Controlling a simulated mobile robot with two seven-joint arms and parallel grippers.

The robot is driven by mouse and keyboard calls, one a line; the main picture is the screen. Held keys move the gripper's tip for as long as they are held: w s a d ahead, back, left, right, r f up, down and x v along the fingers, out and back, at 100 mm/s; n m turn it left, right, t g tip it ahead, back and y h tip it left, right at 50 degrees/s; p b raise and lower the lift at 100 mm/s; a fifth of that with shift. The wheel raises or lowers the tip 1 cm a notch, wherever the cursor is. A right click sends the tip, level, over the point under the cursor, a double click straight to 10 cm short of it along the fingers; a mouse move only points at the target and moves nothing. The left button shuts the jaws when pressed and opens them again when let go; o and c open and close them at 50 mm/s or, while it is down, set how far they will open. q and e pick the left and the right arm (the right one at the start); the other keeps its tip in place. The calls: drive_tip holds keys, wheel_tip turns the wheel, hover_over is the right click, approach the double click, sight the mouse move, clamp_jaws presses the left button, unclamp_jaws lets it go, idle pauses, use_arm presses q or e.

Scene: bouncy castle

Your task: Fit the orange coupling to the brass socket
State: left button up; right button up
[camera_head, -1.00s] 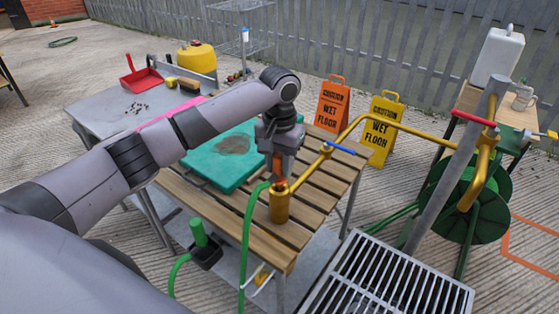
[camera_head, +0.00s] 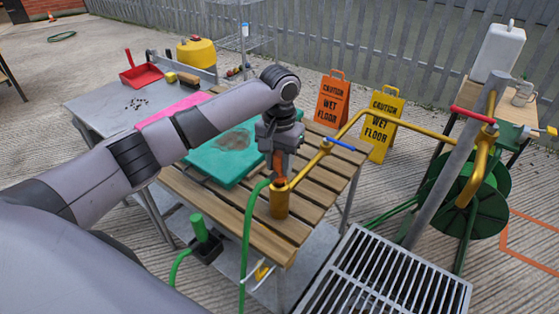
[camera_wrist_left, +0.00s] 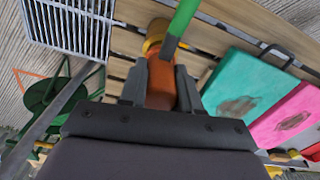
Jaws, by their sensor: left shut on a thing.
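My left gripper (camera_head: 279,166) is shut on the orange coupling (camera_head: 280,181), at the end of a green hose (camera_head: 247,225). The brass socket (camera_head: 279,203) stands upright at the end of the yellow pipe, over the slatted wooden bench. The coupling is right at the socket's top opening, and its lower end is hidden there, so I cannot tell how deep it sits. In the left wrist view the coupling (camera_wrist_left: 160,82) is between the fingers, with the brass socket (camera_wrist_left: 155,40) just beyond it, partly covered by the hose. My right gripper is not in view.
A yellow pipe (camera_head: 400,129) with a blue lever (camera_head: 339,144) runs right from the socket. Wet floor signs (camera_head: 383,126) stand behind the bench. A metal grating (camera_head: 385,280) lies at front right.

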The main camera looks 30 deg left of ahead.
use_arm(q)
drive_tip(key=shift+f, duration=1.35)
idle(0.8)
drive_tip(key=o, duration=1.1)
drive_tip(key=shift+c, duration=0.2)
